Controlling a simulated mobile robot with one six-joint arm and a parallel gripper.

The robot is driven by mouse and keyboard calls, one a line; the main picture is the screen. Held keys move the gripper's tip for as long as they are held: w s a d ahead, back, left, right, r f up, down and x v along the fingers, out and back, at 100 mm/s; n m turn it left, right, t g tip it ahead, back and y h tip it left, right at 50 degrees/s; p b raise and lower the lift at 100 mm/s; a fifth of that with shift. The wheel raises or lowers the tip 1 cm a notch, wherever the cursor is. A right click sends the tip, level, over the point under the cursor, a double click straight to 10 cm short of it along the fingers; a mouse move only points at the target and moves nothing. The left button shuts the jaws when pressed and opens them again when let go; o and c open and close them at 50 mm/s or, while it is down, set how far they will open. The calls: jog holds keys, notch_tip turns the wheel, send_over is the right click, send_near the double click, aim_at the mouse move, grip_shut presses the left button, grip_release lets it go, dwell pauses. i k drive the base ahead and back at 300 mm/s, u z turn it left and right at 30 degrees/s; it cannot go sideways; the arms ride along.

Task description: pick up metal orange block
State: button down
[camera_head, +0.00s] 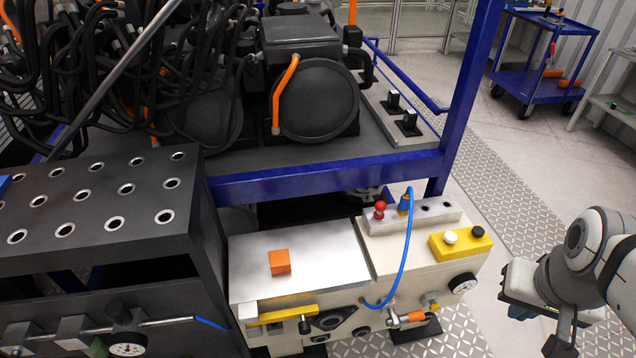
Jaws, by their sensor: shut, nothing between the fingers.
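The orange block (280,262) is a small cube. It rests on the flat, light metal top (330,282) of the cream drive unit, left of the middle of that top. My gripper (562,343) is the dark part at the lower right edge of the view, below my grey arm. It is shut and empty, far to the right of the block and apart from it. Its lower end is partly cut off by the picture edge.
A black perforated block (105,195) rises left of the metal top. A blue hose (407,245), a red knob (380,208) and a yellow button box (460,242) stand to the right. A blue frame beam (320,178) runs behind. Floor (480,310) is clear between unit and arm.

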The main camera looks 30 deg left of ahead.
aim_at(280, 260)
jog(key=u, duration=1.25)
jog(key=k, duration=0.4)
jog(key=u, duration=1.05)
jog(key=i, duration=1.05)
jog(key=z, duration=0.5)
